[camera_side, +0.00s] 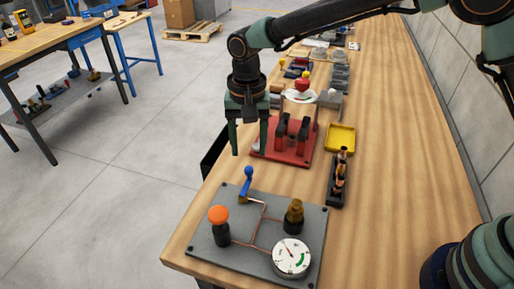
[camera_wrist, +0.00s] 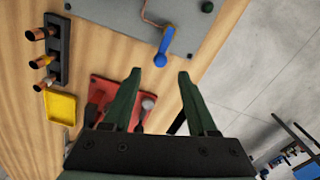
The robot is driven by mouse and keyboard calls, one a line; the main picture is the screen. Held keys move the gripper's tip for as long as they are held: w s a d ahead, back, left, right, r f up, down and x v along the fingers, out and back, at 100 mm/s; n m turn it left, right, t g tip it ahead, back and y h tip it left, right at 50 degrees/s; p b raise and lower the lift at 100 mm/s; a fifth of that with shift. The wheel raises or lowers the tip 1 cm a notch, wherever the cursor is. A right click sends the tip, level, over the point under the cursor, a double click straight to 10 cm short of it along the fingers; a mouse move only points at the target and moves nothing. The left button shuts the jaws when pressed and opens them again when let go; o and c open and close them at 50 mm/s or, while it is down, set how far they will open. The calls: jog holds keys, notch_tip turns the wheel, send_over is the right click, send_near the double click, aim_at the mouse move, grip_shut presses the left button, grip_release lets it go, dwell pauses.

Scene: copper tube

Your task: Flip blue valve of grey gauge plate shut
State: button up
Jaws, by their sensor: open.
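The grey gauge plate (camera_side: 270,262) lies at the near end of the wooden bench. Its blue valve (camera_side: 246,183) has a lever handle tilted up at the plate's far left corner. The plate (camera_wrist: 122,18) is partly cut off at the top of the wrist view, where the blue lever (camera_wrist: 164,46) shows just beyond my fingertips. The plate also carries an orange knob (camera_side: 219,214), a brass fitting (camera_side: 294,212), thin copper tubes and a white dial gauge (camera_side: 291,257). My gripper (camera_side: 250,152) points down, open and empty, beyond the blue valve and apart from it.
A yellow tray (camera_side: 341,137) and a dark rack (camera_side: 336,190) with copper pieces stand to the right. Bare bench (camera_side: 400,200) lies right of these. The bench's left edge is close to the valve.

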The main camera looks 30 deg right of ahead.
aim_at(250, 167)
notch_tip(250, 167, up, 6)
jog(key=shift+r, duration=0.25)
jog(key=shift+d, duration=0.1)
jog(key=s+d+r+n+t, duration=0.1)
jog(key=s+d+r, duration=0.1)
jog(key=d+r, duration=0.35)
jog(key=s+d+r+n+t, duration=0.2)
jog(key=s+d+r, duration=0.1)
jog(key=d, duration=0.6)
jog(key=s+d+f+n+t, duration=0.2)
jog(key=s+d, duration=0.7)
jog(key=d, duration=0.1)
jog(key=shift+s+n+t, duration=0.25)
jog(key=shift+n+t, duration=0.05)
